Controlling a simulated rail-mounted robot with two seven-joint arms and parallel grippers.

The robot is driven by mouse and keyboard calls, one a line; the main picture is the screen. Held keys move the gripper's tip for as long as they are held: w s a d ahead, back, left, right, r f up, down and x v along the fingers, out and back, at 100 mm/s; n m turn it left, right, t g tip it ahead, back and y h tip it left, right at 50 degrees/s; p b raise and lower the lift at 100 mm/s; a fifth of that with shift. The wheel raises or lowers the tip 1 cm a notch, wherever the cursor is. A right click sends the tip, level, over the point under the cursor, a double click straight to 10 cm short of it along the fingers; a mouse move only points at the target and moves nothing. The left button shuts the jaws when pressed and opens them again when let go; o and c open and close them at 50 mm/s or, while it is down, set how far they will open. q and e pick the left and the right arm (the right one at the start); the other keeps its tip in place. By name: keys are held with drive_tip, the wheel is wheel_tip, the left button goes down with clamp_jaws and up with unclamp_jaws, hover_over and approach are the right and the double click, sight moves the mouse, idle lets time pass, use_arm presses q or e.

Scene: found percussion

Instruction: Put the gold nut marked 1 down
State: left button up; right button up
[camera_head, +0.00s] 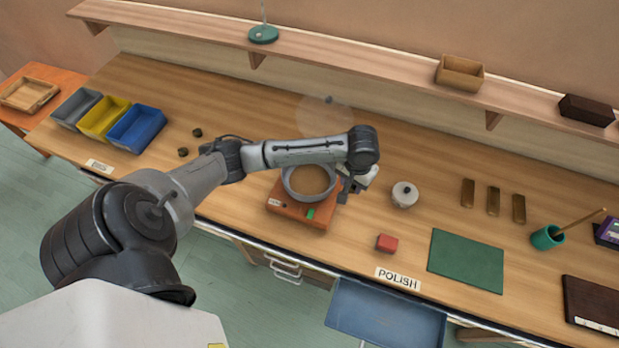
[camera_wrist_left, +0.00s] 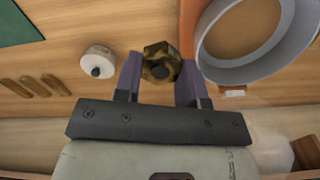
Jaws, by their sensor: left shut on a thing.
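My left gripper (camera_head: 350,184) is over the workbench, at the right side of a grey round pan (camera_head: 289,190) on an orange-brown base (camera_head: 290,212). In the left wrist view, my left gripper (camera_wrist_left: 159,72) is shut on a gold hexagonal nut (camera_wrist_left: 158,52) with a dark centre, held between its two fingers. The pan (camera_wrist_left: 275,72) is close beside the nut in that view. No mark on the nut can be read. In the head view the nut is hidden by my arm and gripper. My right gripper is not in view.
A white round pot (camera_head: 404,198), a red block (camera_head: 386,243) and a green mat (camera_head: 466,260) stand right of the gripper. Small dark pieces (camera_head: 183,152) and blue (camera_head: 137,128), yellow and grey bins are at left.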

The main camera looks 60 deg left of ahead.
use_arm(q)
hover_over(318, 182)
wheel_tip(318, 182, down, 8)
drive_tip(key=shift+r+p, duration=0.15)
drive_tip(key=shift+p, duration=0.2)
drive_tip(key=shift+f, duration=2)
drive_tip(key=shift+f, duration=0.25)
drive_tip(key=o, duration=1)
